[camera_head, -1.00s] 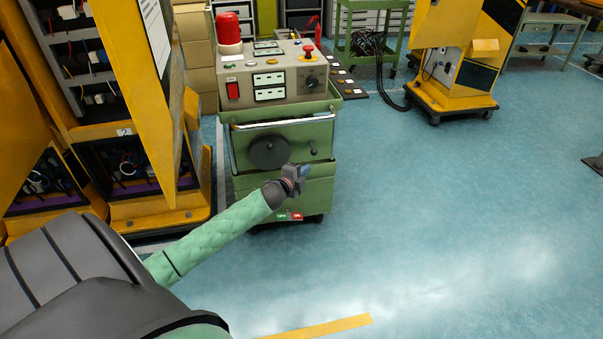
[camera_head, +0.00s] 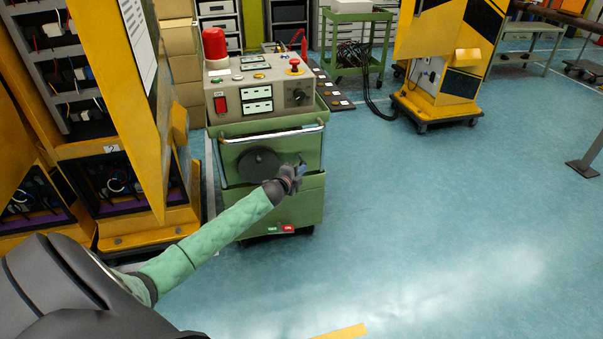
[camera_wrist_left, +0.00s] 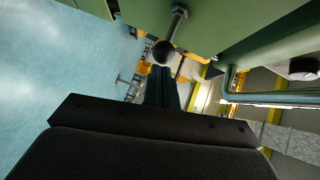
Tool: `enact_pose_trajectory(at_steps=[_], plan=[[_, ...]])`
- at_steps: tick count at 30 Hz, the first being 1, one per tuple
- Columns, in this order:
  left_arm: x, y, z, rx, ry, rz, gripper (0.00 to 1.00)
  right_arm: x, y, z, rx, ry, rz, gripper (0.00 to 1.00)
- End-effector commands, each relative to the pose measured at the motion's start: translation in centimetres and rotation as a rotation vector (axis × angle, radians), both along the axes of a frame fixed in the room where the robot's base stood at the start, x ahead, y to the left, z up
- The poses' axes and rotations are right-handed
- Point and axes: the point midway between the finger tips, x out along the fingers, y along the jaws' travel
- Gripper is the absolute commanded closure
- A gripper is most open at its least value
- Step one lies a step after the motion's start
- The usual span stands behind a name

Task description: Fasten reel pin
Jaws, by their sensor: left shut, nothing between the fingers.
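The dark round reel (camera_head: 259,166) is on the front of the green cart. The reel pin, a small dark knob on a short metal rod, sticks out to the right of the reel, partly hidden by my gripper in the head view. In the left wrist view its round knob (camera_wrist_left: 163,52) shows just beyond the fingertips. My left gripper (camera_head: 300,169) is in front of the pin, right of the reel. In the wrist view its fingers (camera_wrist_left: 162,75) are shut and empty; I cannot tell whether they touch the knob. My right gripper is not in view.
The green cart (camera_head: 260,212) carries a control box (camera_head: 284,97) with a red lamp (camera_head: 215,45). A metal handle bar (camera_head: 275,134) crosses its front above the reel. Yellow cabinets (camera_head: 150,225) stand close on the left. The floor (camera_head: 430,220) on the right is clear.

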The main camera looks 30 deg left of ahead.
Motion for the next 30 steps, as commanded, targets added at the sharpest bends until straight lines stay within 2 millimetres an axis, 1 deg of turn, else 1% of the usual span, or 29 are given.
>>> enact_pose_trajectory(at_steps=[8, 18, 30], plan=[[0.1, 0.1, 0.0, 0.0, 0.0, 0.0, 1.0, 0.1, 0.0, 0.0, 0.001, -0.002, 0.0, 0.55], [2.1, 2.4, 0.1, 0.001, -0.001, 0.001, 1.0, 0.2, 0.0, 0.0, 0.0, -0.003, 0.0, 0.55], [2.1, 2.5, 0.4, 0.001, -0.003, 0.002, 1.0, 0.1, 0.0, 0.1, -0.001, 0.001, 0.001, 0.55]])
